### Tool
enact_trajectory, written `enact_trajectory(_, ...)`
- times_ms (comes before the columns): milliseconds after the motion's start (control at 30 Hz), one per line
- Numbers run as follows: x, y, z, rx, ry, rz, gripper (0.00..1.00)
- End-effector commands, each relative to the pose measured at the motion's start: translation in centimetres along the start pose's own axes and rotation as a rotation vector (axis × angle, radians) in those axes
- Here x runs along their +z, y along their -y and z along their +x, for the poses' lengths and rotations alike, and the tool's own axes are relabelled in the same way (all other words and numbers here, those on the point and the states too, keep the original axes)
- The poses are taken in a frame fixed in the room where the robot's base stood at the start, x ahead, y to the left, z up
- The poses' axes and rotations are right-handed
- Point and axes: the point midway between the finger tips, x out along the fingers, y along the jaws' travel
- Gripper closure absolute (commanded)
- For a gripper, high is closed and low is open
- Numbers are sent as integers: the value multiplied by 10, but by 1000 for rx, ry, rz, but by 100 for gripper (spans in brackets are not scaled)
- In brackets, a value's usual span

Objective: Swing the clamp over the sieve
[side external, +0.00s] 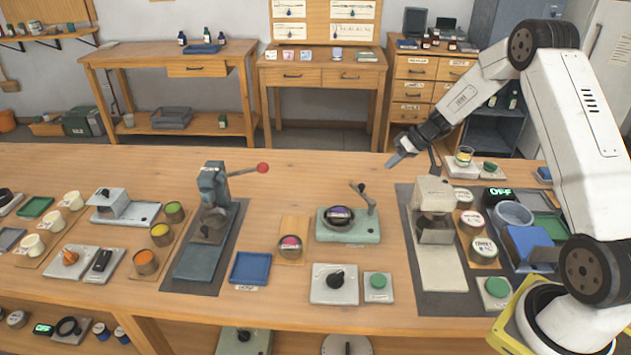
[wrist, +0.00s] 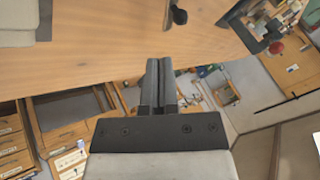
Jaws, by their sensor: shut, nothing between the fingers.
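The sieve (side external: 340,215) is a dark round ring seated on a pale green base (side external: 347,237) in the middle of the bench. The clamp (side external: 370,200) is a grey arm with a dark knob, standing raised at the back right of that base, beside the sieve rather than across it. My gripper (side external: 393,160) is shut and empty, above and behind the clamp to the right, apart from it. A dark knob at the top edge there may be the clamp's; I cannot tell.
A lever press (side external: 213,190) with a red ball handle (side external: 262,168) stands left of the green base. A beige machine (side external: 435,215) stands close on its right. A dial box (side external: 334,284) and a green button (side external: 378,281) lie in front. The bench behind the clamp is clear.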

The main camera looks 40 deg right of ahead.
Motion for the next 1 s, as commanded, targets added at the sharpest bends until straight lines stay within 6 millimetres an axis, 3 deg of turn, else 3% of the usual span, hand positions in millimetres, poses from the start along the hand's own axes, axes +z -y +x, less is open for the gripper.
enact_trajectory(567,-1,-4,3,-4,-10,-2,100)
enact_trajectory(767,-1,-4,16,-5,-9,-2,100)
enact_trajectory(1000,-1,-4,46,-5,-8,-2,100)
